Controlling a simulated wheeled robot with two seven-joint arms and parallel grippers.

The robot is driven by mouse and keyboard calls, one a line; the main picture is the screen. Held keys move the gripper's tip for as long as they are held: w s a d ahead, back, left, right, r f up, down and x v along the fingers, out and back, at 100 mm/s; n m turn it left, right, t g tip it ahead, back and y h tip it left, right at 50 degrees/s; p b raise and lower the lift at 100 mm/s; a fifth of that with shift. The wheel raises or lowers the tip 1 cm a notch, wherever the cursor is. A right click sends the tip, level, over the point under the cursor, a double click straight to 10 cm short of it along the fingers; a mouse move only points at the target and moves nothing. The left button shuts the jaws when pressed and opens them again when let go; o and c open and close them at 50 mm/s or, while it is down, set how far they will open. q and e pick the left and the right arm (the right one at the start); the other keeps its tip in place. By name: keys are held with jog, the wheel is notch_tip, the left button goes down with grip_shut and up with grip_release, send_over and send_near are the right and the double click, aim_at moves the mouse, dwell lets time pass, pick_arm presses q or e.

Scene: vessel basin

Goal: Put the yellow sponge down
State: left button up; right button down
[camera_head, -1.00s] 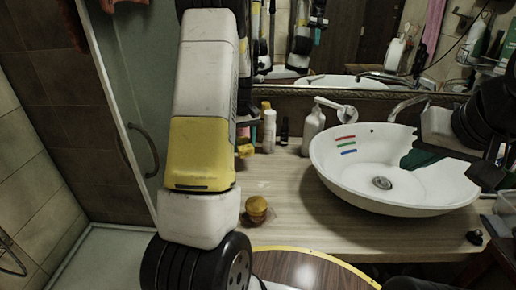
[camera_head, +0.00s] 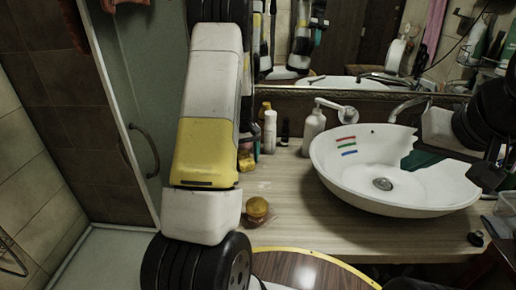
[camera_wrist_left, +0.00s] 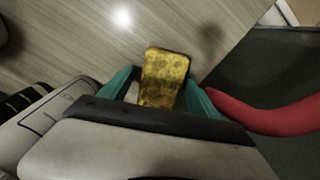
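The yellow sponge (camera_wrist_left: 165,70) stands between the teal fingers of my left gripper (camera_wrist_left: 160,88) in the left wrist view. The fingers close on its two sides and its far end sticks out past them, above the wood-grain counter. In the head view only a small yellow part of the sponge (camera_head: 246,161) shows at the right edge of my left forearm, which hides most of the gripper. My right gripper (camera_head: 425,158) is over the basin at the right, with a dark green part low against the bowl; its finger gap is not clear.
The white oval basin (camera_head: 345,185) fills the right of the counter (camera_head: 300,225). White bottles (camera_head: 312,130) stand at the back. A small jar with a yellowish lid (camera_head: 257,208) stands near the front. Bare counter lies between jar and basin. A red curved thing (camera_wrist_left: 265,118) is beside the left gripper.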

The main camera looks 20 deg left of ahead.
aim_at(244, 157)
pick_arm(q)
notch_tip(244, 157, up, 12)
jog(key=s+d+r+m+t+h, duration=0.1)
jog(key=s+d+r+m, duration=0.1)
jog(key=s+d+r, duration=0.3)
jog(key=s+d+r+m+t, duration=0.1)
jog(key=s+d+r+t, duration=0.1)
jog(key=s+r, duration=0.45)
jog(key=s+d+r+m+t, duration=0.1)
jog(key=s+d+r+m, duration=0.1)
jog(key=s, duration=0.5)
jog(key=s+d+r+m+t+h, duration=0.1)
jog(key=s+d+r+m+t, duration=0.1)
jog(key=s+d, duration=0.3)
jog(key=s+m, duration=0.1)
jog(key=s, duration=0.2)
jog(key=shift+d+r, duration=0.2)
jog(key=shift+r, duration=0.05)
jog(key=shift+o, duration=0.4)
